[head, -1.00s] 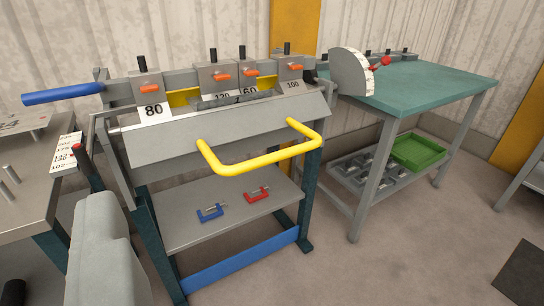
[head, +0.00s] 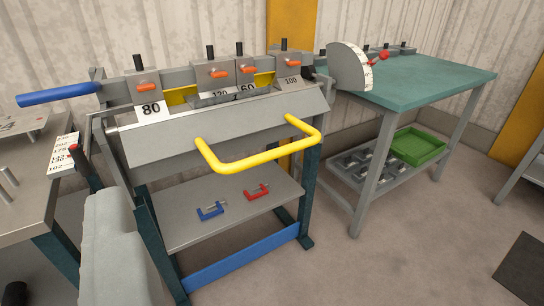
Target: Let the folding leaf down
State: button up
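The folding leaf (head: 190,146) is a grey plate across the front of the panel bender. It slopes down and toward me from the clamping edge. A yellow U-shaped handle (head: 262,159) sticks out from its front. Above the leaf stand several clamp blocks with orange levers; labels 80 (head: 151,109) and 100 (head: 292,80) show. My gripper's fingers do not show. A pale grey rounded form at the lower left (head: 115,250) looks like part of my arm, and nothing of mine touches the handle.
A blue lever (head: 58,94) juts left from the bender. A blue clamp (head: 210,211) and a red clamp (head: 257,191) lie on the lower shelf (head: 180,225). A green-topped table (head: 430,82) stands right, with a green tray (head: 418,146) below. Floor in front is clear.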

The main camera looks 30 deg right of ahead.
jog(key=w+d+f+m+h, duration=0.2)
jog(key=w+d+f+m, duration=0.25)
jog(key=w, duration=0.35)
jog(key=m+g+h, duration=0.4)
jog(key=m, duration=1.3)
send_near(273, 151)
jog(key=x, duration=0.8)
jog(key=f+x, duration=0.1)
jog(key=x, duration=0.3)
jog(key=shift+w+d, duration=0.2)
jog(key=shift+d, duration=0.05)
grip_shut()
